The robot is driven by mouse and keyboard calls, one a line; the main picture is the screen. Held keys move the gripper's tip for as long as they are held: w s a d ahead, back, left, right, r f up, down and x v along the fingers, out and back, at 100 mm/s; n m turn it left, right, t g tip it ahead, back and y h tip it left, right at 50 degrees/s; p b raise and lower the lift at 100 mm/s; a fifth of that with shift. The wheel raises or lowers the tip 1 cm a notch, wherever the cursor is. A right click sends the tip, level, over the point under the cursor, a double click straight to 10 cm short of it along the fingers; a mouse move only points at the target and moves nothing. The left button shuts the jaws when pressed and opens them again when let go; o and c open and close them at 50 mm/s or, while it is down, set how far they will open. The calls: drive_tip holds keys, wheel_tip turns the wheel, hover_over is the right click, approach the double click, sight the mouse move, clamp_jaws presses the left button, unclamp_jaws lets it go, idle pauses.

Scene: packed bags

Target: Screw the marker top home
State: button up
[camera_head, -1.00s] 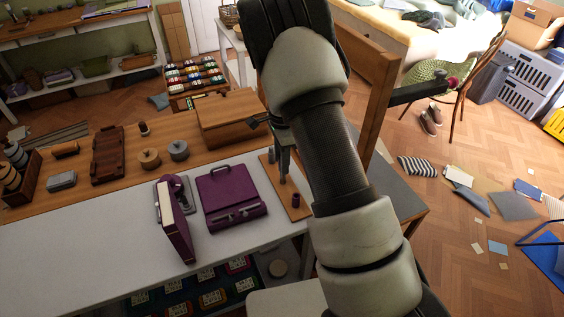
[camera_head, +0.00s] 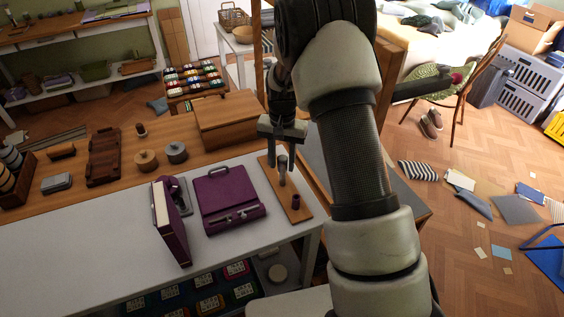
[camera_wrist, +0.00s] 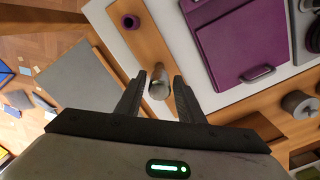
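A narrow wooden board (camera_head: 302,212) lies at the right end of the white table. An upright grey cylinder (camera_head: 282,176) stands on it, and the wrist view shows its round pale end (camera_wrist: 159,90). A short purple piece with a dark hollow (camera_head: 295,201) stands apart on the same board, nearer the front; it also shows in the wrist view (camera_wrist: 131,22). I cannot tell for certain which is the marker top. My gripper (camera_head: 279,170) points down over the grey cylinder. In the wrist view its fingers (camera_wrist: 159,77) are open on either side of the cylinder, with gaps visible.
A purple case (camera_head: 228,196) lies left of the board, and a purple book-like box (camera_head: 171,225) stands farther left. A wooden box (camera_head: 226,120) is behind. Round wooden and grey pots (camera_head: 177,152) stand on the wooden counter. White tabletop at front left is clear.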

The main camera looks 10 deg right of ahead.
clamp_jaws()
drive_tip(key=m, duration=0.3)
drive_tip(key=shift+a, duration=0.1)
drive_tip(key=shift+m+p, duration=0.5)
drive_tip(key=shift+m, duration=1.4)
drive_tip(key=m+p, duration=0.1)
drive_tip(key=m, duration=0.1)
drive_tip(key=shift+w+r+m, duration=0.1)
drive_tip(key=shift+m, duration=0.2)
drive_tip(key=shift+o, duration=1.4)
unclamp_jaws()
